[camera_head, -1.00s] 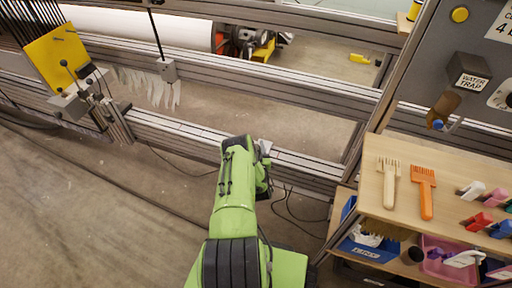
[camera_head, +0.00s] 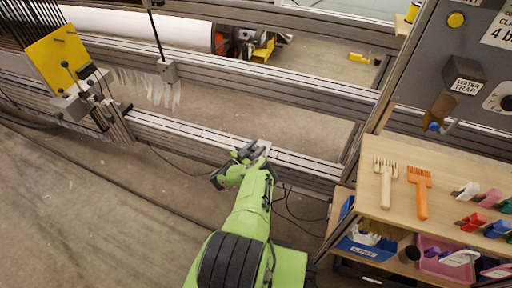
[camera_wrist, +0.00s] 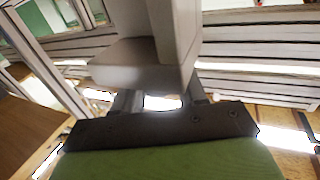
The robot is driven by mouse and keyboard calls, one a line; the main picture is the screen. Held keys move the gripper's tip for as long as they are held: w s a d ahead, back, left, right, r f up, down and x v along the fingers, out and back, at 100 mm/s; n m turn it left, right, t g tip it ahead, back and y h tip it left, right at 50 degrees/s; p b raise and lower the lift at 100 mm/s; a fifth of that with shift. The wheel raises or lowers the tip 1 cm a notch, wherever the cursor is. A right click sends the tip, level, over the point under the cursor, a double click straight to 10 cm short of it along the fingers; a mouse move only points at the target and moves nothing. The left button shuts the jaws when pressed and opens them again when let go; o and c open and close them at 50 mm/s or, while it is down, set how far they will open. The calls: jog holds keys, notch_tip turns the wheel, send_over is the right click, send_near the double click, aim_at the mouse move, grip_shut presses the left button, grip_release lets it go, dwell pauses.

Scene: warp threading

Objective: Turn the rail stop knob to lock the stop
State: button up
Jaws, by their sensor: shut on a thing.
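The rail (camera_head: 300,162) is a grey slotted beam running across the middle of the head view. A small grey stop (camera_head: 263,147) sits on it at my arm's end; the knob is too small to make out there. My gripper (camera_head: 250,153) is at the rail beside this stop. In the wrist view, a large grey block-shaped part (camera_wrist: 140,62), which seems to be the stop or its knob, fills the space in front of my gripper (camera_wrist: 160,98). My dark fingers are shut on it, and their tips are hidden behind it. The knob's angle cannot be told.
A yellow plate (camera_head: 58,58) on a rail-mounted bracket stands at the left. Dark cables hang below the rail.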

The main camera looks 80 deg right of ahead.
jog(key=shift+m+g+y, duration=0.4)
jog(key=shift+m+g, duration=0.1)
jog(key=shift+g, duration=0.2)
jog(key=o, duration=0.9)
